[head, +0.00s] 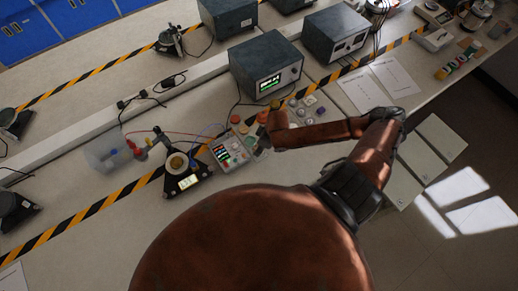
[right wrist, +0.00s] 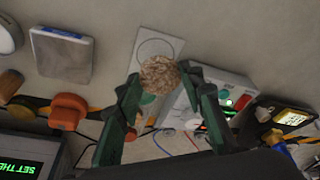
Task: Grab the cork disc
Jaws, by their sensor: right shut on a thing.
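The cork disc (right wrist: 159,75) is brown and speckled. In the right wrist view it sits between the green fingertips of my right gripper (right wrist: 157,82), which is shut on it. Behind it is a pale card (right wrist: 155,48) with a circle outline; I cannot tell how far the disc is from the card. In the head view my right gripper (head: 262,145) is over the bench beside a panel with coloured parts, and the disc is too small to make out. My left gripper is not in view.
A grey instrument (head: 266,66) with a green display stands behind my right forearm. The coloured panel (head: 228,150) and a black device with a round top (head: 182,175) lie to the left of the gripper. Small coloured pieces (head: 308,103) and paper sheets (head: 378,88) lie to the right.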

